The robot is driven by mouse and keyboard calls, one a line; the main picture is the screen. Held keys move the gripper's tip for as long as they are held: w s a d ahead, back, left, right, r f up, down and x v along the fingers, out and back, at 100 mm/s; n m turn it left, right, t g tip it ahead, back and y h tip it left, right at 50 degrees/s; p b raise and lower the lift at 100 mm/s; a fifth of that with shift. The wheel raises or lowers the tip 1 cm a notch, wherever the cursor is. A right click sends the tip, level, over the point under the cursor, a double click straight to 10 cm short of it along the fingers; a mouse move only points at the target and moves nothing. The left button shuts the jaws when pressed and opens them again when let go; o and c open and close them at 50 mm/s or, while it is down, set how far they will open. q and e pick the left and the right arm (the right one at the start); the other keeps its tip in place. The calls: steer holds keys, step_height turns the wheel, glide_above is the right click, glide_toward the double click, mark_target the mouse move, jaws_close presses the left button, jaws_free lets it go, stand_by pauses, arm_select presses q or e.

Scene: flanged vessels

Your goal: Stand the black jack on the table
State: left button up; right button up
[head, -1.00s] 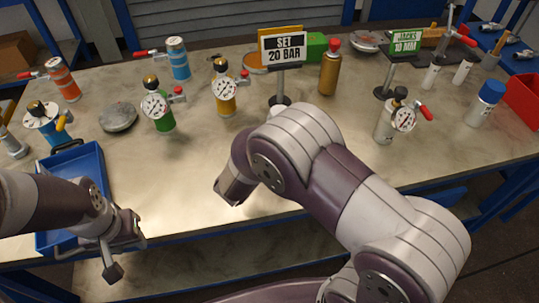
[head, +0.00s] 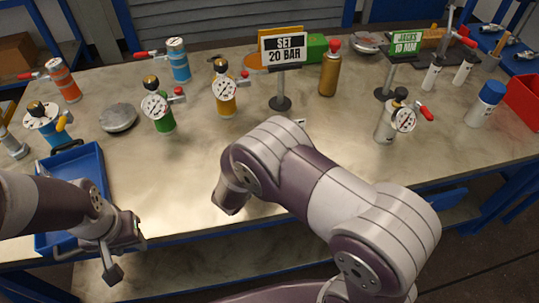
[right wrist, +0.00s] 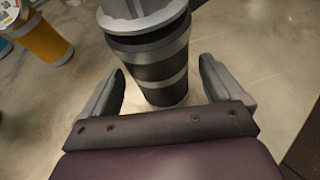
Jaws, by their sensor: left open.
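The black jack (right wrist: 160,70) shows in the right wrist view as a dark cylinder with grey bands and a wide grey top. It looks upright, with its foot at the table. My right gripper (right wrist: 162,72) is open, with one finger on each side of the jack and a gap at both sides. In the head view my right arm hides this gripper and most or all of the jack. My left gripper (head: 126,256) is open and empty at the table's front left, beside the blue tray. The table (head: 330,150) is a worn metal top.
A yellow gauge vessel (head: 224,88) and a green one (head: 158,112) stand left of my right arm. The SET 20 BAR sign (head: 283,48) is behind it. A grey gauge vessel (head: 386,124) stands to the right. The blue tray (head: 96,162) is front left.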

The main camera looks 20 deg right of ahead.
steer(key=shift+r+p, duration=0.3)
steer(key=v, duration=1.1)
steer(key=w+a+r+n+y, duration=0.25)
steer(key=w+n+y, duration=0.45)
steer(key=n, duration=1.2)
steer(key=s+d+n+g+y, duration=0.1)
steer(key=s+d+n+g, duration=0.3)
steer(key=s+n, duration=0.5)
steer(key=s+d+n+g+y, duration=0.1)
steer(key=s+d+n+g, duration=0.3)
steer(key=n, duration=1.2)
steer(key=s+d, duration=0.3)
steer(key=s, duration=0.2)
steer(key=shift+r+n+g, duration=0.25)
steer(key=shift+n+g, duration=0.05)
steer(key=shift+n, duration=0.1)
